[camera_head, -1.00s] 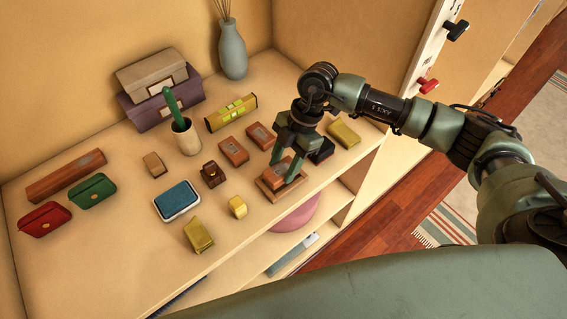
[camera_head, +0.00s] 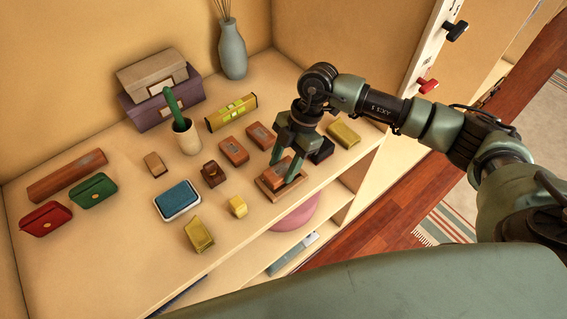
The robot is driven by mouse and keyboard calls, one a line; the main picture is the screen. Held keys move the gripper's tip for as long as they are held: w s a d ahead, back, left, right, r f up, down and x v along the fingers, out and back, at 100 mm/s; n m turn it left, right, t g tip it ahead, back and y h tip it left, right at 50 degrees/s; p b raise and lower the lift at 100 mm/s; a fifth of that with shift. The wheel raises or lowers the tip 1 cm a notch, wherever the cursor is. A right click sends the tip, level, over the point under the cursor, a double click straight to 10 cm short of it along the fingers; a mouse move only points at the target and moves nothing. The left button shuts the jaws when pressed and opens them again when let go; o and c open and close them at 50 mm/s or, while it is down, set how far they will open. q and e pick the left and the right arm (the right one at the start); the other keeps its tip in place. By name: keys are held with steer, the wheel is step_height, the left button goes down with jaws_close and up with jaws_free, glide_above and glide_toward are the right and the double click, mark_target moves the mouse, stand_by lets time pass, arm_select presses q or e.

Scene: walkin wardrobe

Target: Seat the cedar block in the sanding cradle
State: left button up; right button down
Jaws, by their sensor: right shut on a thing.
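A reddish-brown cedar block (camera_head: 273,174) is between the fingers of my right gripper (camera_head: 284,173), which is shut on it and points down. The block is at the sanding cradle (camera_head: 272,194), a low brown wooden tray near the shelf's front edge. The block looks low within the cradle's outline. The fingers hide part of it, so I cannot tell whether it rests fully on the cradle's floor. Two similar reddish-brown blocks lie behind, one (camera_head: 233,151) to the left and one (camera_head: 260,135) farther back. My left gripper is not in view.
Close by are a black item (camera_head: 322,151), a yellow-green block (camera_head: 343,134), a small yellow block (camera_head: 237,206) and a dark brown item (camera_head: 213,174). A blue pad (camera_head: 177,198) and a brass-coloured block (camera_head: 199,235) lie left.

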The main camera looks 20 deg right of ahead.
stand_by(0.3)
steer(key=shift+f+b, duration=0.45)
steer(key=shift+f, duration=0.5)
steer(key=c, duration=0.7)
jaws_free()
steer(key=b+v, duration=0.2)
steer(key=v, duration=0.5)
steer(key=shift+d+r, duration=0.15)
steer(key=shift+r, duration=0.25)
steer(key=shift+f, duration=0.1)
